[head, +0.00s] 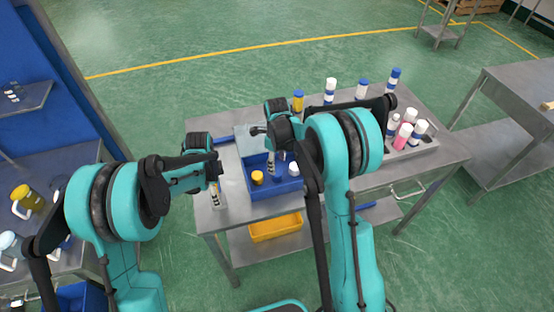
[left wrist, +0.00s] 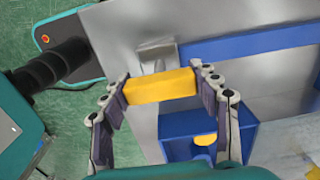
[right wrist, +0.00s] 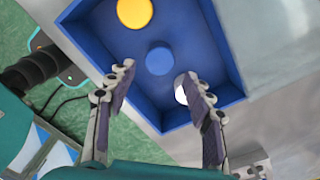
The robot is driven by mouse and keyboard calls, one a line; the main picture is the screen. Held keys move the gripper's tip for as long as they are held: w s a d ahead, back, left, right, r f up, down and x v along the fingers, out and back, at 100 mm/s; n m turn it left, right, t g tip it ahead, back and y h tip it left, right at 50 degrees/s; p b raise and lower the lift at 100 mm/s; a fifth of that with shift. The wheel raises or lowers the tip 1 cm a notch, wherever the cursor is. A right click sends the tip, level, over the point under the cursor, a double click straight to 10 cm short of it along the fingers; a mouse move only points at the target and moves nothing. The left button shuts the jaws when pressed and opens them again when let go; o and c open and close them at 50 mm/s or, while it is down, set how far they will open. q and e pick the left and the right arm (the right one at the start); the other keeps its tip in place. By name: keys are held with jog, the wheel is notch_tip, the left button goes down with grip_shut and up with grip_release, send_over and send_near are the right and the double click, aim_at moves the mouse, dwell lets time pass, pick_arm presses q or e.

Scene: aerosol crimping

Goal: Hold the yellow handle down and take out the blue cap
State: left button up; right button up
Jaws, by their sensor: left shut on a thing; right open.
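The yellow handle (left wrist: 160,86) is a short bar that lies between the fingertips of my left gripper (left wrist: 162,84), which is shut on it. In the head view that gripper is low at the table's left edge, and the handle is hard to make out. The blue cap (right wrist: 159,61) is round and sits in the blue box (right wrist: 100,75), between the yellow cap (right wrist: 134,12) and the white cap (right wrist: 181,94). It also shows in the head view (head: 277,180). My right gripper (right wrist: 160,80) is open and empty above the box, its fingertips apart around the blue cap's near side.
A grey rack (head: 424,148) of bottles is at the right. A yellow bin (head: 275,227) is on the shelf below. Another table (head: 520,100) stands at the far right.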

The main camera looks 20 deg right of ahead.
aim_at(277, 172)
jog(key=shift+f, duration=3.2)
jog(key=c, duration=0.7)
jog(key=shift+r, duration=4.5)
